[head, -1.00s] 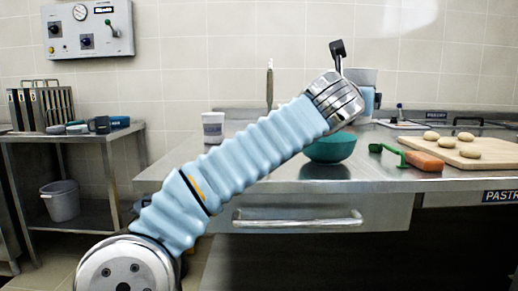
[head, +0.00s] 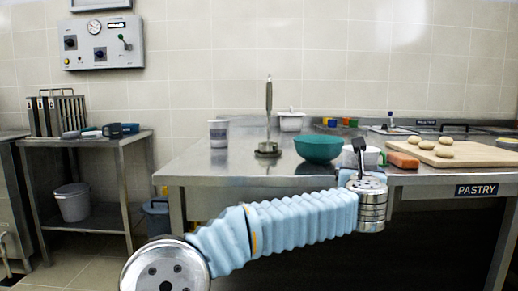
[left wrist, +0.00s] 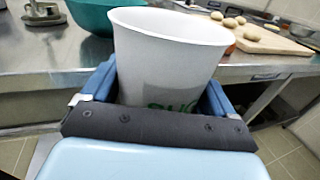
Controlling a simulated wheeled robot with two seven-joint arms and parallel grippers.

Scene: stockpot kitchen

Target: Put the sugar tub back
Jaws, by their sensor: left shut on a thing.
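The sugar tub (left wrist: 168,50) is white, with green letters partly showing in the left wrist view. It stands upright between the blue fingers of my left gripper (left wrist: 160,92), which is shut on it. In the head view the white tub (head: 372,156) shows partly behind my left wrist, at the front edge of the steel table (head: 215,172), right of the teal bowl (head: 318,149). The wrist hides most of the fingers there. My right gripper is in neither view.
A white labelled tub (head: 218,134) and a metal stand with an upright rod (head: 268,148) are on the table's left part. Small coloured containers (head: 340,122) stand at the back. A board (head: 480,154) with dough balls and an orange block (head: 402,160) lie right.

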